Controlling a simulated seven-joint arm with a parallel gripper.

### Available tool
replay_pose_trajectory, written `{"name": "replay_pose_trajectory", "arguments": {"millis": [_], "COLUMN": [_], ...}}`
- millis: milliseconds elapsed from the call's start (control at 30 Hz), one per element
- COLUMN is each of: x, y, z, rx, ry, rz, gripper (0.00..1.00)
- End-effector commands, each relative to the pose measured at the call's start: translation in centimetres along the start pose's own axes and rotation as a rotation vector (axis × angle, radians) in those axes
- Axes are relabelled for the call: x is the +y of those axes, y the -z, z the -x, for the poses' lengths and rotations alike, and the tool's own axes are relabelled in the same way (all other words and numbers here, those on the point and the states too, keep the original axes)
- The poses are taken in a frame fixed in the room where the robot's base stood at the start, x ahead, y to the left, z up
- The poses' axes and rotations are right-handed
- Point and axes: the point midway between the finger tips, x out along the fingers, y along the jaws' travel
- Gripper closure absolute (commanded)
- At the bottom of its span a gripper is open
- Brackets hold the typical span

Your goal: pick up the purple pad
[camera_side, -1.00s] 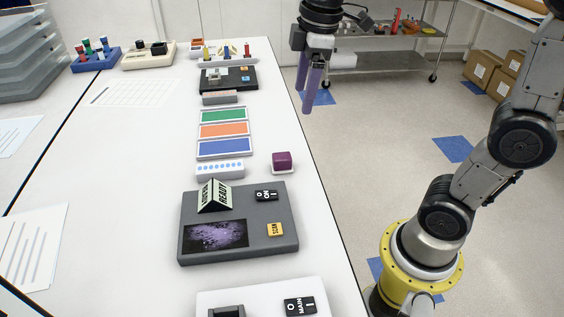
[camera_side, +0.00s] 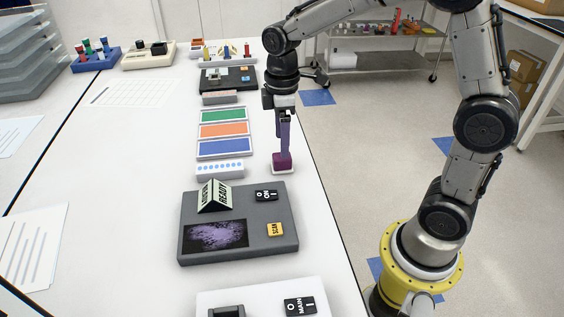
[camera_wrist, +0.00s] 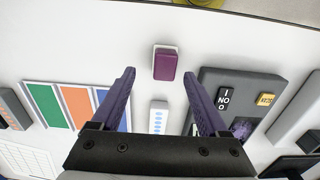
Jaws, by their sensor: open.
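The purple pad (camera_side: 282,161) is a small block on a white base near the table's right edge in the side view. It also shows in the wrist view (camera_wrist: 165,64), at upper middle. My gripper (camera_side: 282,147) has purple fingers pointing down, right above or at the pad in the side view; I cannot tell whether they touch it. In the wrist view my gripper (camera_wrist: 159,85) has its fingers spread wide and nothing between them, and the pad lies beyond the fingertips, between their lines.
A strip with blue dots (camera_side: 220,169) and a panel of green, orange and blue bars (camera_side: 224,131) lie left of the pad. A grey device (camera_side: 238,243) with a tent sign (camera_side: 214,197), switch and scan button sits nearer the camera.

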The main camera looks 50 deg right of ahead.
Motion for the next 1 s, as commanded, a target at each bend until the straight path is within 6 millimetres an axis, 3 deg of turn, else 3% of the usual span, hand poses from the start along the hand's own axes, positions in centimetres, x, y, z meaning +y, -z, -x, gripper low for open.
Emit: {"name": "replay_pose_trajectory", "arguments": {"millis": [400, 700, 1000], "x": [-0.8, -0.8, -0.8], "y": [0.1, 0.1, 0.1], "z": [-4.9, -5.3, -5.2], "rx": [-0.002, 0.000, 0.000], "ry": [0.002, 0.000, 0.000], "rz": [0.000, 0.000, 0.000], "gripper": [0.22, 0.22, 0.75]}}
